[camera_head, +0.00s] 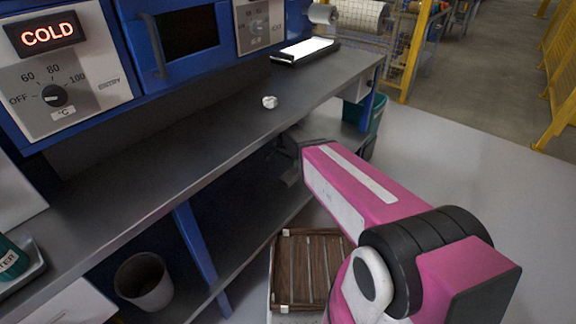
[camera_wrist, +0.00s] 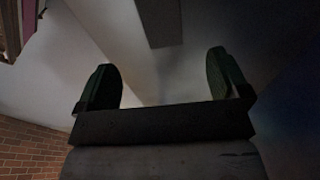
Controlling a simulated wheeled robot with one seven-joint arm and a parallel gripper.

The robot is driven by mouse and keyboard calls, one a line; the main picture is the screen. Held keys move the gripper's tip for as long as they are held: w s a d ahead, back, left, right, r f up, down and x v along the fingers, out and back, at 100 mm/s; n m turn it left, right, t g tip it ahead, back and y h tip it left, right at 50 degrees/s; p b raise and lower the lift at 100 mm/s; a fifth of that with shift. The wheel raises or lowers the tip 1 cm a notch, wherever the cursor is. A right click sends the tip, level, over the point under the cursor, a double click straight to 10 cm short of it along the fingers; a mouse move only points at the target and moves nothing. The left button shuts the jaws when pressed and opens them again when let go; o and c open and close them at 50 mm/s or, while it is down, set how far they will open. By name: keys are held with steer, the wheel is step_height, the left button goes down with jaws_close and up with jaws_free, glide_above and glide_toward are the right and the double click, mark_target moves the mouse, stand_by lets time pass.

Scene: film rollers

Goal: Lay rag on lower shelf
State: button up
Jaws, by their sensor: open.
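A small white crumpled thing (camera_head: 269,102) lies on the grey upper worktop (camera_head: 215,140); it may be the rag, but it is too small to be sure. The lower shelf (camera_head: 245,242) runs in shadow under the worktop, and its far part is hidden. My gripper (camera_head: 289,172) is at the worktop's front edge, low and dark, partly under it. In the wrist view my gripper (camera_wrist: 163,78) has its two dark green fingers wide apart, with nothing between them. No cloth shows in the wrist view.
A grey bin (camera_head: 144,281) stands at the lower left, near a blue post (camera_head: 196,250). A brown slatted crate (camera_head: 308,268) is below my arm. A green bin (camera_head: 365,112) stands past the worktop's right end. Open floor (camera_head: 470,180) lies to the right.

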steer(key=s+d+r+n, duration=0.3)
steer(key=s+d, duration=0.6)
steer(key=d, duration=0.1)
steer(key=s+d+r+n+g, duration=0.1)
steer(key=s+d+r+n, duration=0.2)
steer(key=s+d, duration=0.5)
steer(key=shift+s+d+r+n+y, duration=0.4)
steer(key=shift+d+n, duration=0.4)
steer(key=shift+d, duration=0.2)
